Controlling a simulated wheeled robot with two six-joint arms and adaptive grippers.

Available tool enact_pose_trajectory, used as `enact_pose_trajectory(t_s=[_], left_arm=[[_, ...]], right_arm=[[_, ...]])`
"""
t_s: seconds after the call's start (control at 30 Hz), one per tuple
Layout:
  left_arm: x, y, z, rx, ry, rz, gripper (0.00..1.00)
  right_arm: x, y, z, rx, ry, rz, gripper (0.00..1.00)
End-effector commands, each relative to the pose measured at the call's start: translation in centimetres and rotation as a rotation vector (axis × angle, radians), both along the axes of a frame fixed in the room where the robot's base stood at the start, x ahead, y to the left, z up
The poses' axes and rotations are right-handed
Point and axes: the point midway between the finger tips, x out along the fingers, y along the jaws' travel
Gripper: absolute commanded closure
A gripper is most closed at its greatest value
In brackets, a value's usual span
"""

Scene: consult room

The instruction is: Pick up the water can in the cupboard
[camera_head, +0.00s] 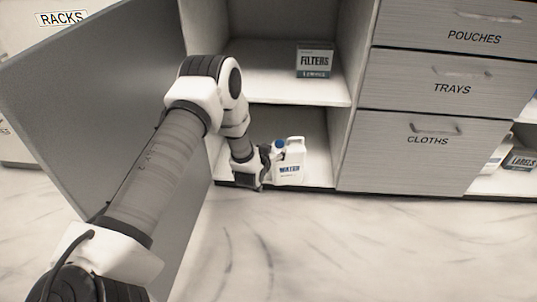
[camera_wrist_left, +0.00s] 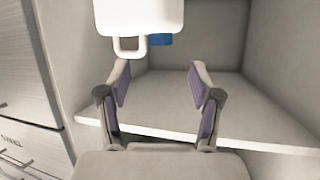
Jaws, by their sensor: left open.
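The water can (camera_head: 290,172) is a white jug with a blue cap and a dark "WATER" label. It stands upright on the cupboard's bottom shelf (camera_head: 316,174), near the front edge. In the left wrist view the can (camera_wrist_left: 140,14) shows at the top, cut off by the frame, with its handle loop and blue cap. My left gripper (camera_head: 268,165) is just left of the can in the head view, partly hidden by its own wrist. In the wrist view the left gripper (camera_wrist_left: 160,82) has its fingers wide apart with nothing between them. My right gripper is not shown.
The open cupboard door (camera_head: 95,100) stands to the left of my arm. A "FILTERS" box (camera_head: 315,61) sits on the upper shelf (camera_head: 275,86). Drawers (camera_head: 430,150) are on the right, with a "LABELS" box (camera_head: 522,160) beyond. The marble-patterned floor in front is clear.

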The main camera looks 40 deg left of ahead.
Motion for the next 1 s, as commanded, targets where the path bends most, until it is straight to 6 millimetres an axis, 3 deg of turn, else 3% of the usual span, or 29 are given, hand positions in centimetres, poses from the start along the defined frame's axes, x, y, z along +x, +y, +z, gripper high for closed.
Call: enact_pose_trajectory(t_s=[0.2,0.63,0.73,0.77,0.87,0.97,1.0], left_arm=[[-3.9,-1.1,1.6,-0.002,0.003,0.001,0.36],[-4.9,-1.4,2.0,0.000,0.002,-0.001,0.36],[-6.4,-3.0,0.6,-0.024,0.070,-0.023,0.36],[-7.5,-4.1,-0.4,-0.039,0.117,-0.037,0.36],[-14.2,-9.0,-4.6,-0.109,0.361,-0.098,0.36],[-24.3,-13.6,-8.0,-0.176,0.676,-0.142,0.36],[-28.4,-14.9,-8.6,-0.195,0.794,-0.150,0.46]], right_arm=[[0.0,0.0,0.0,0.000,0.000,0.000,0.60],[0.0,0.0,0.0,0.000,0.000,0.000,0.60],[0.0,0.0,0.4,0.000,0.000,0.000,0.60],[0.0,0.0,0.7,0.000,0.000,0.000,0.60],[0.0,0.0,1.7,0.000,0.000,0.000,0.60],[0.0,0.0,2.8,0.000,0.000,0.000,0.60],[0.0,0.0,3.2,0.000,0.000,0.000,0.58]])
